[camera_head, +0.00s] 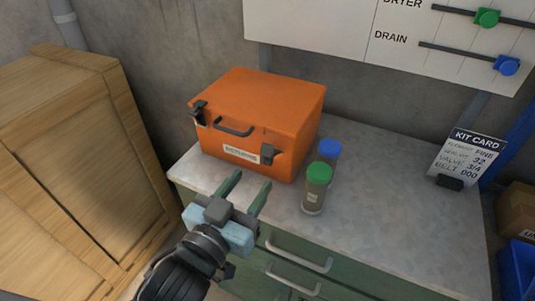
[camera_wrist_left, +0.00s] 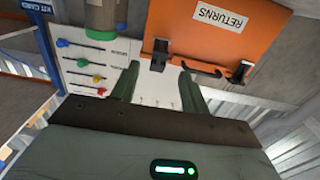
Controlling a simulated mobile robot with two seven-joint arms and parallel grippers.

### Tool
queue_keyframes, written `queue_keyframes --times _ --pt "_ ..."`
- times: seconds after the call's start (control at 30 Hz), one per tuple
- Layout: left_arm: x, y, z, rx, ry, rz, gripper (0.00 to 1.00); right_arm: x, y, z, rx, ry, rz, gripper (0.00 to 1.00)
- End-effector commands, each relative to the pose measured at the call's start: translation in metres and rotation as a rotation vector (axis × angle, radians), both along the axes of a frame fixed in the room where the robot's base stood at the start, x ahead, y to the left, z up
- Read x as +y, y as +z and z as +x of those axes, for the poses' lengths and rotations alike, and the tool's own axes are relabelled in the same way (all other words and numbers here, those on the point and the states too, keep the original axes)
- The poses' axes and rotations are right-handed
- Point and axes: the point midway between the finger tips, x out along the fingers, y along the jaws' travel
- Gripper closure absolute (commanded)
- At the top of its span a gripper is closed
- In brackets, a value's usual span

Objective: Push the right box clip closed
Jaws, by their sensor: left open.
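An orange box (camera_head: 265,105) with a dark handle (camera_head: 234,128) stands on the counter. Its dark right clip (camera_head: 269,154) is on the front face near the right corner; I cannot tell clearly how far it is swung. The left clip (camera_head: 199,109) is at the front's left end. In the left wrist view the box (camera_wrist_left: 220,40) appears upside down, with the right clip (camera_wrist_left: 159,54) on the left. My left gripper (camera_head: 249,182) is open and empty, its fingers (camera_wrist_left: 157,86) pointing toward the front near the right clip, apart from it. My right gripper is not in view.
A green-lidded jar (camera_head: 317,190) and a blue-lidded jar (camera_head: 330,150) stand just right of the box. A kit card (camera_head: 468,155) stands farther right. The counter (camera_head: 385,200) is clear between. A wooden crate (camera_head: 75,160) is at left.

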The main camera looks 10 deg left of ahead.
Motion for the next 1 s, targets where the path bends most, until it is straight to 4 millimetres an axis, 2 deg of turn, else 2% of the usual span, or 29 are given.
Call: queue_keyframes --times 0.5,0.7,0.93,1.0 --pt "-0.020 0.002 0.063 -0.004 0.001 0.000 0.55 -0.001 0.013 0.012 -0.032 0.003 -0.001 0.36" --pt "-0.023 0.001 0.071 -0.003 0.001 -0.001 0.55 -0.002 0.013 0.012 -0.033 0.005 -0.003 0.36" --pt "-0.023 0.001 0.071 -0.002 0.001 -0.001 0.55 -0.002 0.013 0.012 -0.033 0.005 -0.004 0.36" --pt "-0.023 0.001 0.071 -0.002 0.001 -0.001 0.64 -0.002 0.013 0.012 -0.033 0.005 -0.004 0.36"
